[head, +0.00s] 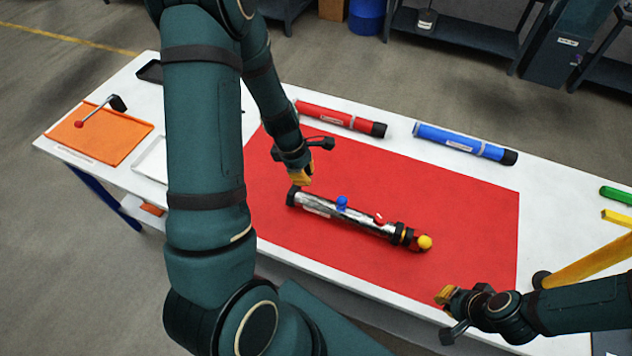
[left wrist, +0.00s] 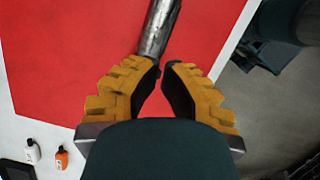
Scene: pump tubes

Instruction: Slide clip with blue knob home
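A silver metal tube (head: 325,208) lies on the red mat (head: 420,180). The clip's blue knob (head: 341,202) stands up near the tube's middle. A red knob (head: 379,218) is to its right, and a yellow ball (head: 424,242) is at the right end beside black bands. My left gripper (head: 296,187) is close to the tube's black left end (head: 291,197), left of the blue knob. In the left wrist view its fingertips (left wrist: 160,68) nearly meet by the tube's end (left wrist: 157,38); any grip is unclear. My right gripper (head: 443,296) is over the mat's near right corner, away from the tube.
A red tube (head: 340,118) and a blue tube (head: 460,142) lie along the table's far side. An orange mat (head: 98,135) with a red-tipped tool and a white tray (head: 152,160) are at left. Green (head: 616,196) and yellow pieces lie at right. The mat around the tube is clear.

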